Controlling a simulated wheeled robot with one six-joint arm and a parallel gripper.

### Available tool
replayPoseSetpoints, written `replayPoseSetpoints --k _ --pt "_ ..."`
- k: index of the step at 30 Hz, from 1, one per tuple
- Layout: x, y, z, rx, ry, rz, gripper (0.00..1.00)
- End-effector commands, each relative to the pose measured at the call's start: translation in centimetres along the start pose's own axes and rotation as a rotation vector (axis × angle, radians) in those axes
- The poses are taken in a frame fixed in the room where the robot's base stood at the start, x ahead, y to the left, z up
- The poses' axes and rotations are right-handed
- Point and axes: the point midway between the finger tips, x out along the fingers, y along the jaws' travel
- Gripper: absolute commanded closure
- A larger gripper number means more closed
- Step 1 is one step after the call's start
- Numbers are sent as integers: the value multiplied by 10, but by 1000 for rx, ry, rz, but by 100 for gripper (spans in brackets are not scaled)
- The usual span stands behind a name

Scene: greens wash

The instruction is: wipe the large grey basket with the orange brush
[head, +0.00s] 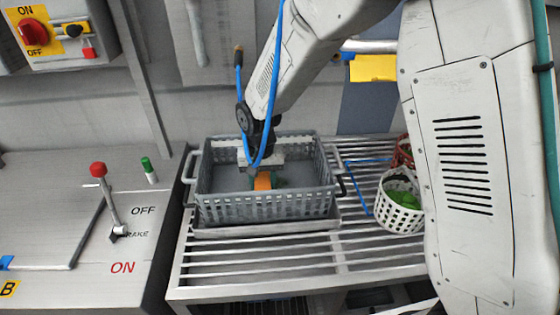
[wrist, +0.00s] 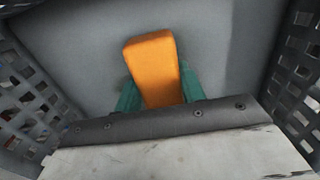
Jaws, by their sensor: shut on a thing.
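The large grey basket (head: 265,208) stands on a tray on the slatted metal table, with perforated walls and black side handles. Its perforated walls also show at both sides of the wrist view (wrist: 28,95). My gripper (head: 263,172) reaches down inside the basket. In the wrist view its green fingers (wrist: 160,95) are shut on the orange brush (wrist: 152,62). The orange brush (head: 263,182) is low inside the basket, partly hidden by the front wall. The grey floor of the basket lies behind it. I cannot tell whether the brush touches the floor.
A white basket (head: 402,215) with green contents stands to the right, with a red basket (head: 404,150) behind it. A control box with a red-knobbed lever (head: 105,190) and a green knob (head: 148,168) is at the left. The table's front slats (head: 270,270) are clear.

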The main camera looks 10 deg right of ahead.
Motion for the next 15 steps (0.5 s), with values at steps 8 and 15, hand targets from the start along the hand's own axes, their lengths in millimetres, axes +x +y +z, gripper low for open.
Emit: replayPoseSetpoints --k 8,15 --pt "-30 4 0 7 3 -2 97" --pt "-50 6 0 10 2 -1 97"
